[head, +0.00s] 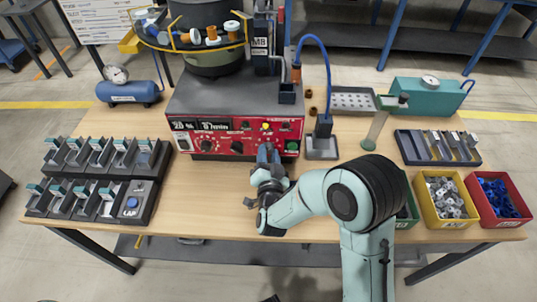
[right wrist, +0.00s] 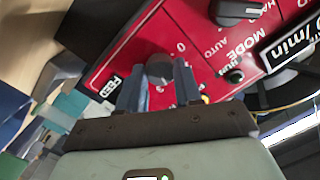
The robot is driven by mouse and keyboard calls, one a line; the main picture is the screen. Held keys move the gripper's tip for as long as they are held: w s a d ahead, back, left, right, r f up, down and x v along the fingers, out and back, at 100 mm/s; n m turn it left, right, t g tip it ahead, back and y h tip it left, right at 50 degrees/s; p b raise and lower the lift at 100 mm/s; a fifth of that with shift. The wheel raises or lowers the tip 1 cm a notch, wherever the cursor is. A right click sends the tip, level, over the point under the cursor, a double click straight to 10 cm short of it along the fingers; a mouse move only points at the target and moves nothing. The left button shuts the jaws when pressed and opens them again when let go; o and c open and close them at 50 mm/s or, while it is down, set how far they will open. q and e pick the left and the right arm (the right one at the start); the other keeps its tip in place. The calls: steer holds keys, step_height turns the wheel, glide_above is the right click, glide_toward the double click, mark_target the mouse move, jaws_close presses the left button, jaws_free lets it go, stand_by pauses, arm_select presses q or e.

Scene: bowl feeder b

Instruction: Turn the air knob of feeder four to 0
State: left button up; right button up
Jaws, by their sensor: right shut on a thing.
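The red control panel (head: 232,146) is on the front of the grey feeder box, under the bowl. My right gripper (head: 266,152) is at the right half of this panel and covers part of it. In the right wrist view, the two fingers of my right gripper (right wrist: 159,84) are on either side of a dark round knob (right wrist: 160,67), shut on it. A "0" mark is on the red panel (right wrist: 130,50) near this knob. The knob's pointer and the feeder number cannot be read. My left gripper is not in view.
A black knob (right wrist: 238,11) by the AUTO and MODE lettering is near my gripper. Rows of grey holders (head: 97,180) stand at left. Yellow (head: 428,212) and red (head: 518,213) parts bins stand at right.

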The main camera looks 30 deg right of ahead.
steer(key=n+p, duration=0.1)
steer(key=n, duration=0.2)
steer(key=shift+r+n, duration=0.15)
steer(key=shift+n, duration=0.15)
steer(key=n+p, duration=0.1)
steer(key=n, duration=0.2)
steer(key=shift+w+g+p, duration=0.1)
steer(key=shift+g+p, duration=0.3)
steer(key=n+p, duration=0.2)
steer(key=n, duration=0.2)
steer(key=shift+a+r+h, duration=0.1)
steer(key=shift+h, duration=0.3)
steer(key=n+p, duration=0.3)
steer(key=n, duration=0.1)
steer(key=shift+n+g, duration=0.3)
steer(key=n+h+p, duration=0.1)
steer(key=n+p, duration=0.1)
steer(key=n, duration=0.2)
steer(key=shift+n, duration=0.3)
steer(key=shift+p, duration=0.3)
steer(key=o, duration=1)
steer(key=shift+o, duration=0.2)
